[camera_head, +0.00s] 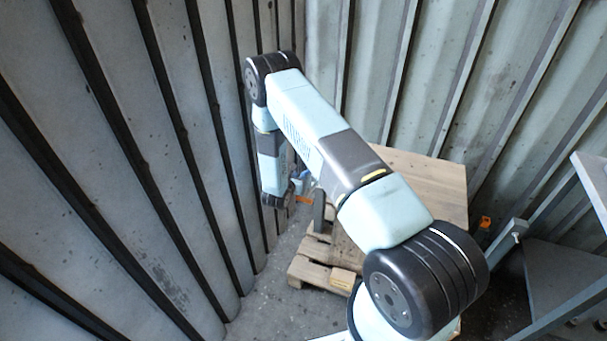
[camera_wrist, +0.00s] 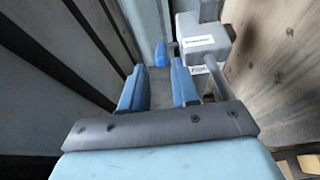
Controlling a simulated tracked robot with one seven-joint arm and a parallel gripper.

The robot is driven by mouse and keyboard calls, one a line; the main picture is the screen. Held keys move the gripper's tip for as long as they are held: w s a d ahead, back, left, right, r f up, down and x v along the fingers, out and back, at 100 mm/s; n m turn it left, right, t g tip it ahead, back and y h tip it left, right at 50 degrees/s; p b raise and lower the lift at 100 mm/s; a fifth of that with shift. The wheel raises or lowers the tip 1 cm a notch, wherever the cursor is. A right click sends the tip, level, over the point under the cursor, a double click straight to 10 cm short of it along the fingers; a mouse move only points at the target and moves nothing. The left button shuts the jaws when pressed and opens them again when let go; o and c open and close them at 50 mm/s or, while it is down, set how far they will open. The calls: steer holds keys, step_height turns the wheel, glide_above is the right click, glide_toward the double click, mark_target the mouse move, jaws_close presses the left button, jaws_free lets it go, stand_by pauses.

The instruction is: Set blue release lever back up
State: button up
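The blue release lever (camera_wrist: 161,54) shows in the wrist view as a small blue grip just beyond my fingertips, at the left of a grey labelled box (camera_wrist: 205,45). A thin rod seems to join it to the box. My gripper (camera_wrist: 156,68) is open, with its two blue fingers apart. The lever appears in the gap between the fingertips, nearer the right one. I cannot tell whether the fingers reach around it, or how far it is tilted. In the head view my arm covers much of that area, and I cannot make out the lever.
A corrugated metal wall (camera_head: 130,150) stands close along the left side of my arm. A wooden crate (camera_head: 430,180) with a pallet below it is at the right. Grey metal framing (camera_head: 560,270) stands at the far right. A small orange part (camera_head: 485,222) is beside the crate.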

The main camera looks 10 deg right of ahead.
mark_target(302, 174)
steer(key=x, duration=0.7)
steer(key=shift+c, duration=0.4)
steer(key=c, duration=0.5)
steer(key=shift+r, duration=0.1)
jaws_close()
steer(key=shift+w+a, duration=0.1)
